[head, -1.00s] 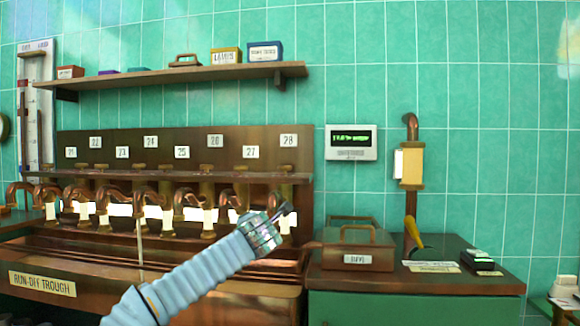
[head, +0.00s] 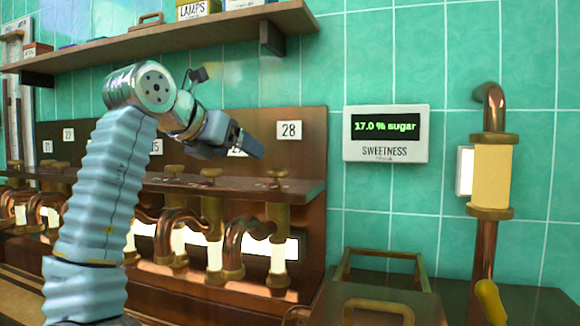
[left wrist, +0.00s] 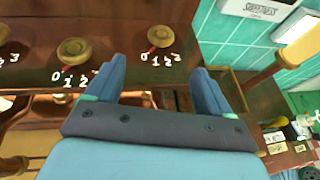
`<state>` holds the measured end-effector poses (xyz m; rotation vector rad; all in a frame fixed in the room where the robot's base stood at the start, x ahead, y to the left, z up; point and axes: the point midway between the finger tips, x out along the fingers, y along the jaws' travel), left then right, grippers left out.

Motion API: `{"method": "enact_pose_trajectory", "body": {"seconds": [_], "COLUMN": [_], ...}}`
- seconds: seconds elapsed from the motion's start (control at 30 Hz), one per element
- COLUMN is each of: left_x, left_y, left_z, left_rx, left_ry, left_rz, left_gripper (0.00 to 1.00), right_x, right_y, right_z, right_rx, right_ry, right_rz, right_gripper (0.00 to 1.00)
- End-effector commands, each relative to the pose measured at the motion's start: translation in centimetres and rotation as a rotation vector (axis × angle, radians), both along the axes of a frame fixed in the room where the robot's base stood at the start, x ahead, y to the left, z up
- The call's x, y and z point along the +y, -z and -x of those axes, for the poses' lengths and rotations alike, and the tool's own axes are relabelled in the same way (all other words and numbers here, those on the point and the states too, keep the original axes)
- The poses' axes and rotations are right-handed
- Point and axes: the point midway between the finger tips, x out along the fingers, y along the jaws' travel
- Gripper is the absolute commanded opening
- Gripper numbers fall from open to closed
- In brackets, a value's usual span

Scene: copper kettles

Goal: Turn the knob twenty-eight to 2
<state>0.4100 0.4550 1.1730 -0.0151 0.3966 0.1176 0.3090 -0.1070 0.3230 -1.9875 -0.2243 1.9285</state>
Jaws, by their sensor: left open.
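Knob twenty-eight (head: 277,173) is a round brass knob on the brown ledge below the label 28 (head: 289,130). In the left wrist view the knob (left wrist: 160,36) has the numbers 0, 1, 2, 3 (left wrist: 161,60) in front of it. A small red mark at its edge seems to lie on the side of the 0. My left gripper (head: 250,147) is above and left of the knob in the head view. In the left wrist view the gripper (left wrist: 155,76) is open and empty, with the knob beyond and between its fingers, apart from them. My right gripper is not in view.
Neighbouring knobs (left wrist: 73,50) stand left along the ledge (head: 240,188). Copper pipes (head: 235,240) hang below it. A sweetness display (head: 386,133) reads 17.0 % sugar. A copper pipe (head: 493,180) and a brass-framed box (head: 380,270) are at the right. A shelf (head: 180,38) runs above.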

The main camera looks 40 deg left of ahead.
Motion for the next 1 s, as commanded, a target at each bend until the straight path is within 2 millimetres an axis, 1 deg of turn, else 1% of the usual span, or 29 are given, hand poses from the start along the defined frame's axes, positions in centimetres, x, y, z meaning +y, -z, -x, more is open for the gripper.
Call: {"method": "enact_pose_trajectory", "body": {"seconds": [0.07, 0.17, 0.27, 0.5, 0.6, 0.7, 0.83, 1.0], "left_x": [-0.1, 0.0, 0.2, 0.8, 0.9, 1.1, 1.2, 1.3], "left_y": [-0.1, 0.3, 1.0, 3.0, 3.7, 4.3, 4.9, 5.1], "left_z": [0.0, -0.9, -2.6, -7.8, -9.7, -11.0, -12.1, -12.4], "left_rx": [-0.003, -0.002, 0.0, -0.001, -0.001, -0.002, -0.003, -0.004], "left_ry": [0.006, 0.009, 0.008, 0.009, 0.01, 0.008, 0.008, 0.006], "left_rz": [0.008, 0.01, 0.009, 0.009, 0.008, 0.01, 0.009, 0.009], "left_gripper": [0.82, 0.82, 0.82, 0.82, 0.82, 0.82, 0.82, 0.82], "right_x": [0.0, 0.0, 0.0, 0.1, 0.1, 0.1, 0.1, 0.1], "right_y": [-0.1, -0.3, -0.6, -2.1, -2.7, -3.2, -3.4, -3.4], "right_z": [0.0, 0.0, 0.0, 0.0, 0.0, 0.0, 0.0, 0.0], "right_rx": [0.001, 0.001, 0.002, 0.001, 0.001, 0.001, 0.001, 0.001], "right_ry": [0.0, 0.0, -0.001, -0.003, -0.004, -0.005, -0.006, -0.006], "right_rz": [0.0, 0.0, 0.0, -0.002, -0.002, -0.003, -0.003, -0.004], "right_gripper": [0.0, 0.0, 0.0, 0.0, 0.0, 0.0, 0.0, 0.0]}}
